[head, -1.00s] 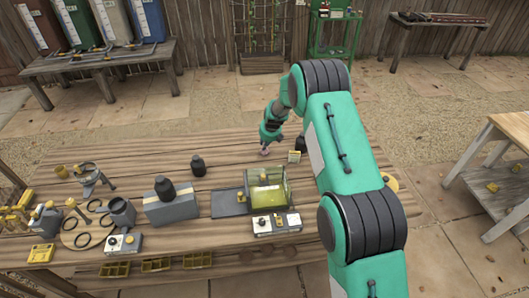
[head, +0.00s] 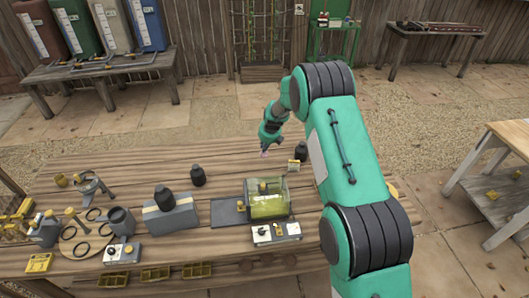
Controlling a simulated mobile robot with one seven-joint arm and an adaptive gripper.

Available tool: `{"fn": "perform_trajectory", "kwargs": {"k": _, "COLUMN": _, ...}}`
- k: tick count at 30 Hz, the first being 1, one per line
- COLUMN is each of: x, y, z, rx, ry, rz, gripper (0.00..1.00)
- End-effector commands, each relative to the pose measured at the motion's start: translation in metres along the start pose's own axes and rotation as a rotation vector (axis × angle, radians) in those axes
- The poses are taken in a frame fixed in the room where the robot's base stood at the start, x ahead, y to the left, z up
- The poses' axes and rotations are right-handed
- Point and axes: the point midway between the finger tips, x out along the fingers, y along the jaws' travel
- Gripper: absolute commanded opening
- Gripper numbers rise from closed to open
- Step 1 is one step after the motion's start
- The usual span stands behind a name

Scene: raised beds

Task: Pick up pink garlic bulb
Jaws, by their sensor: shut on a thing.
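The pink garlic bulb (head: 264,153) is a small pinkish spot at the tip of my gripper (head: 265,149), near the back edge of the wooden table in the head view. My gripper is shut on the bulb and points downward. The bulb is tiny in this view and partly hidden by the fingers. I cannot tell exactly how far it is above the tabletop.
Right of the gripper stand a dark bottle (head: 301,151) and a small cream box (head: 294,166). The back left tabletop (head: 150,160) is clear.

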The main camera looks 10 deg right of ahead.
Motion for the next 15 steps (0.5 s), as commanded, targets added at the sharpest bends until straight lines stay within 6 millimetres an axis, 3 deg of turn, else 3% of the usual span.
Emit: {"fn": "perform_trajectory", "kwargs": {"k": 15, "x": -0.098, "y": 0.000, "z": 0.042, "rx": 0.000, "ry": -0.002, "rz": 0.000, "gripper": 0.00}}
